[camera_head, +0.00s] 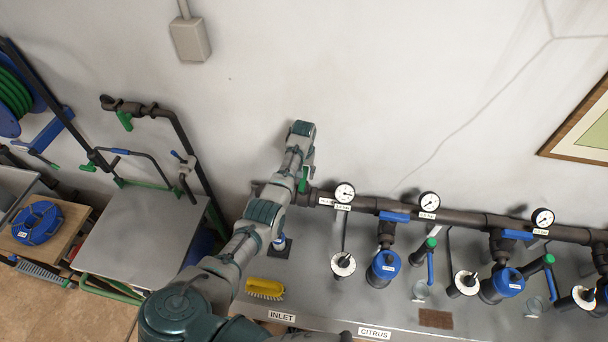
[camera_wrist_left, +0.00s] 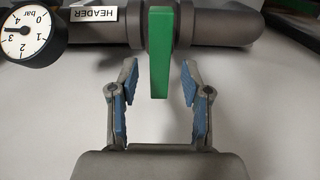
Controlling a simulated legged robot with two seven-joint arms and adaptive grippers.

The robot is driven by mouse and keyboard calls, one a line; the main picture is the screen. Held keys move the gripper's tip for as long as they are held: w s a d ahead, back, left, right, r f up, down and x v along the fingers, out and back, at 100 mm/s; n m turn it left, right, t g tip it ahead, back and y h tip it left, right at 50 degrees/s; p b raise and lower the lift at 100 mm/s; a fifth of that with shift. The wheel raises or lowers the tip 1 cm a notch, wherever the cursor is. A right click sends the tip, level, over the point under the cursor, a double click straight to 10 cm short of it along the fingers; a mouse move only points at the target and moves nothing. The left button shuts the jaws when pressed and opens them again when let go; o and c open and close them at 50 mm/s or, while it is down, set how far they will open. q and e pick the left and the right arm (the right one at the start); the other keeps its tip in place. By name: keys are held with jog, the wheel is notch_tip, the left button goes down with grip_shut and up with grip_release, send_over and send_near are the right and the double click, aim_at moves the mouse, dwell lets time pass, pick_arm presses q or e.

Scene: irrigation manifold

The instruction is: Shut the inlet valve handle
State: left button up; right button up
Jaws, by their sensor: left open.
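The inlet valve handle is a green lever (camera_wrist_left: 160,52) on the dark header pipe (camera_wrist_left: 222,24). In the left wrist view it stands crosswise to the pipe, its free end reaching between my fingers. In the head view a small green part of it (camera_head: 304,180) shows beside my left arm. My left gripper (camera_wrist_left: 160,82) is open, with one blue-padded finger on each side of the lever and a gap to both. In the head view my wrist hides most of the valve, and the fingers (camera_head: 308,165) are hard to make out. My right gripper is not in view.
A pressure gauge (camera_head: 344,193) and a HEADER label (camera_wrist_left: 93,15) are close beside the valve. A yellow brush (camera_head: 265,289) lies near the INLET label (camera_head: 282,316). A metal cart (camera_head: 140,240) is at left.

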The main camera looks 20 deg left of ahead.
pick_arm(q)
notch_tip(320, 180, up, 10)
jog(key=shift+w, duration=0.15)
jog(key=shift+r, duration=0.15)
jog(key=shift+r, duration=1.35)
